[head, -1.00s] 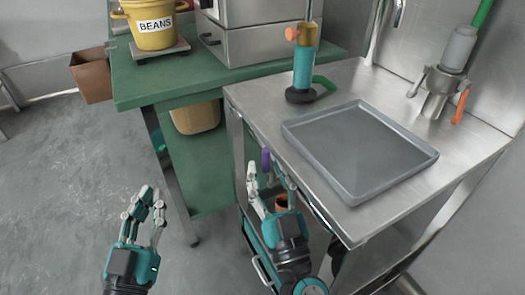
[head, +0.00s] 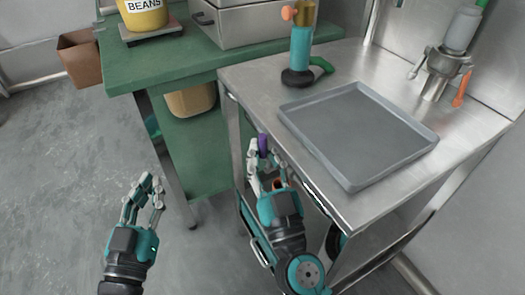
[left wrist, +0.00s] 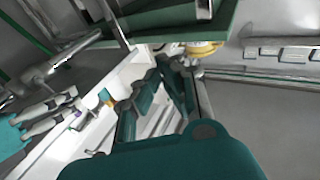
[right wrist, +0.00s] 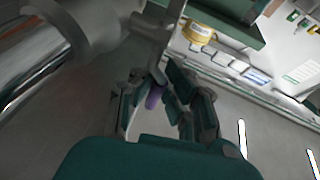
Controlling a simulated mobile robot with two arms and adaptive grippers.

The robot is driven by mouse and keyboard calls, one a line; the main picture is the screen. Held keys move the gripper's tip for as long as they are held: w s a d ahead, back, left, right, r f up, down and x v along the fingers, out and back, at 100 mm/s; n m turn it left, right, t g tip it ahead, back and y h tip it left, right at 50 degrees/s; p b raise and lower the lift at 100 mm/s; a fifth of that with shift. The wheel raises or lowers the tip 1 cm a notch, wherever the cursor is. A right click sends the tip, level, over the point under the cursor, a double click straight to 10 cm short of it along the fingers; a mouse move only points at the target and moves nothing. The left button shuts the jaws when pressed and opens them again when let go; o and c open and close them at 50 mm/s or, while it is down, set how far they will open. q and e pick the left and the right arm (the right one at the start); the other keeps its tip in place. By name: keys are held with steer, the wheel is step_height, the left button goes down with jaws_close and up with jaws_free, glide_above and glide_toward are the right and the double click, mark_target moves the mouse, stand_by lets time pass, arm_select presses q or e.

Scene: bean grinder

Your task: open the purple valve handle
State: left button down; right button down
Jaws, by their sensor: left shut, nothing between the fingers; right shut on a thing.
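The purple valve handle (head: 263,143) sits at the left edge of the steel table, below the tabletop. My right gripper (head: 264,161) is at it from below, with its fingers shut around it. In the right wrist view the purple handle (right wrist: 153,96) shows between the fingers of my right gripper (right wrist: 160,100), under a grey metal pipe. Part of the handle is hidden by the fingers. My left gripper (head: 147,188) is shut and empty, held over the floor at the lower left, well apart from the handle.
A grey tray (head: 358,135) lies on the steel table (head: 240,85). A teal grinder-like device (head: 301,50) stands behind it. A green table (head: 125,65) holds the yellow beans bucket (head: 145,15). A brown bin (head: 80,57) is at far left. The floor around my left gripper is clear.

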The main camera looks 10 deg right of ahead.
stand_by(0.4)
